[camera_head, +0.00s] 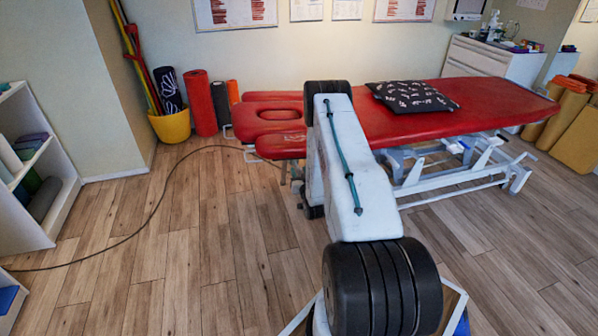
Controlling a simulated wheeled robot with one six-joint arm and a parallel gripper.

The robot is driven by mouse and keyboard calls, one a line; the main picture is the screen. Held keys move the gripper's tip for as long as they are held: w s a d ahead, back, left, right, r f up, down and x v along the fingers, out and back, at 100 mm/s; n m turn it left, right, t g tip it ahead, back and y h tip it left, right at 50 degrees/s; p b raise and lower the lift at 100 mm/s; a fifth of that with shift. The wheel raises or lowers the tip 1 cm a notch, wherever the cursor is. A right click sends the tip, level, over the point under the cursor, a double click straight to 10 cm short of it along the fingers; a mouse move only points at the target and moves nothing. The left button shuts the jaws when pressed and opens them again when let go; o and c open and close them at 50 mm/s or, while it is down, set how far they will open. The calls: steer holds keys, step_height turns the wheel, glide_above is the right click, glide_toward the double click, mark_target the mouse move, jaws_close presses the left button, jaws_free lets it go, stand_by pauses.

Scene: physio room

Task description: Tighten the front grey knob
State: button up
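The red treatment table (460,103) stands across the middle and right on a white metal frame (450,180). Its head end, with an oval face opening (281,115), points left. No grey knob can be made out. My white arm with black joints covers part of the table's head end and the frame under it. Some small grey metal parts show just left of my arm below the head end, too small and partly hidden to identify. My gripper cannot be seen.
A patterned dark cushion (411,97) lies on the table. A thin dark cable (150,218) curves over the wooden floor to the table. A white shelf (35,170) stands left, a yellow bucket (171,127) and rolled mats (200,103) at the wall. The left floor is otherwise clear.

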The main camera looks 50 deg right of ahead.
steer(key=shift+w+d, duration=0.35)
steer(key=shift+w, duration=0.25)
jaws_close()
